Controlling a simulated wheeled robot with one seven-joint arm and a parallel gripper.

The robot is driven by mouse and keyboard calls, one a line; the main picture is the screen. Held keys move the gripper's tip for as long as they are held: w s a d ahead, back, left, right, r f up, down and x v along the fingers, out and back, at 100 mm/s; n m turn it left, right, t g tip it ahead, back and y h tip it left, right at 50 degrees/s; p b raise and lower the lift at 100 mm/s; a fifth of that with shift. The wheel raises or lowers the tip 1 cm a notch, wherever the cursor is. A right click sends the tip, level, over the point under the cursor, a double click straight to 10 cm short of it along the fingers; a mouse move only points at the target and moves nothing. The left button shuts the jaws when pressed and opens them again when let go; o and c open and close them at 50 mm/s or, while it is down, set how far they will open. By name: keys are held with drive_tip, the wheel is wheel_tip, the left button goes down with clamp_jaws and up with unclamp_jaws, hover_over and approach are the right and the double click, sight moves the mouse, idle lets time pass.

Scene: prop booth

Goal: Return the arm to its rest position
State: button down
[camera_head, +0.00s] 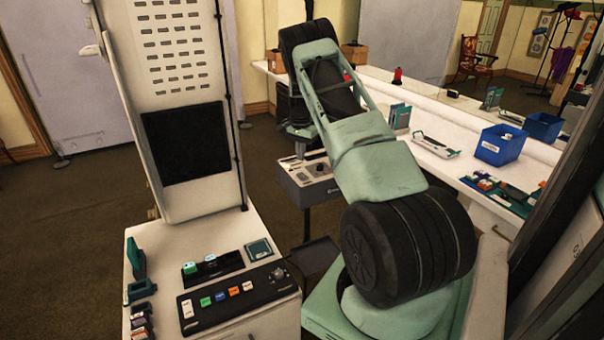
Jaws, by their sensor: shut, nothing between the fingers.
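My arm, pale green with black joints, rises from the lower right and folds at a black elbow near the top middle. Its far part hangs down behind the upper link, mostly hidden. My gripper (300,150) shows only as a small dark shape at the lower end, in front of or above a grey control box (312,186). It is shut and empty. I cannot tell its exact height over the box.
A white console (225,312) with coloured buttons and a tall perforated panel (178,50) stand left. Brown floor at left is clear.

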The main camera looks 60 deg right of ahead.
drive_tip(key=shift+r, duration=0.65)
